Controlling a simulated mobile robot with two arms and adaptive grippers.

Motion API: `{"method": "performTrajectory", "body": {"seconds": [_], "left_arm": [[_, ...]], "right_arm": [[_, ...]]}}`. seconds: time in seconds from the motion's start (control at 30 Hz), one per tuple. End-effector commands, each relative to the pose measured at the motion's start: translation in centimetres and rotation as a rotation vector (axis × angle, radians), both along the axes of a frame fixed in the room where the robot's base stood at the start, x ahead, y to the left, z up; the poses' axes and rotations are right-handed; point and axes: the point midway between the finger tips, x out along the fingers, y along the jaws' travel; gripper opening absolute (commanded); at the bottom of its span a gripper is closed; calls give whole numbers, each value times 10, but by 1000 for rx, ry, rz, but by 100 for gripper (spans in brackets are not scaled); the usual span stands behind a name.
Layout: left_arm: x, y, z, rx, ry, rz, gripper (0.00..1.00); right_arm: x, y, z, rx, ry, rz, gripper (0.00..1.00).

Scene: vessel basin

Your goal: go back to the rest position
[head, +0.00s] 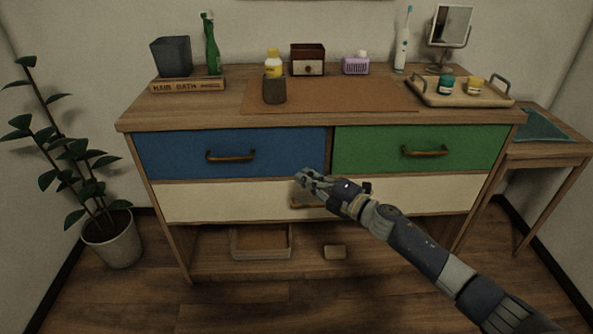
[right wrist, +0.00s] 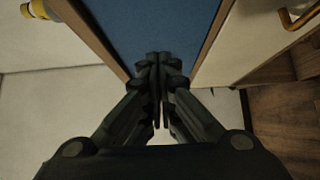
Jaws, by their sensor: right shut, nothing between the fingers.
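My right gripper (head: 306,178) is in front of the dresser, near the middle, before the cream lower drawer (head: 235,201) and just below the blue drawer (head: 185,152). It is shut and empty; its fingers meet in the right wrist view (right wrist: 160,90). My right arm comes in from the lower right and partly covers the cream drawer's handle. The blue drawer and the green drawer (head: 420,148) look closed in the head view. My left gripper does not show in either view.
A potted plant (head: 112,240) stands left, a side table (head: 545,150) right. A bin (head: 261,242) sits on the lower shelf.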

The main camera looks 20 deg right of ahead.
Motion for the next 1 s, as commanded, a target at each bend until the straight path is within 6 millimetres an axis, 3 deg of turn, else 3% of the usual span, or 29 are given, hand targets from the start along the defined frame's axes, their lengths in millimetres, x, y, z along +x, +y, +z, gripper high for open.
{"method": "performTrajectory", "body": {"seconds": [0.2, 0.5, 0.63, 0.77, 0.83, 1.0], "left_arm": [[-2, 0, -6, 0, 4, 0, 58], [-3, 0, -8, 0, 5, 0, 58], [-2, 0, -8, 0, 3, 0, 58], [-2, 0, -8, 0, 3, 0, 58], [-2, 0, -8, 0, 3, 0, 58], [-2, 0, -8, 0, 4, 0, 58]], "right_arm": [[-28, -15, -1, 1, 3, 1, 0], [-38, -20, 0, 2, 1, 0, 0], [-40, -19, -14, 62, 43, -49, 0], [-54, -21, -59, 230, 182, -211, 0], [-71, -24, -97, 349, 301, -338, 0], [-145, -25, -199, 604, 638, -664, 0]]}}
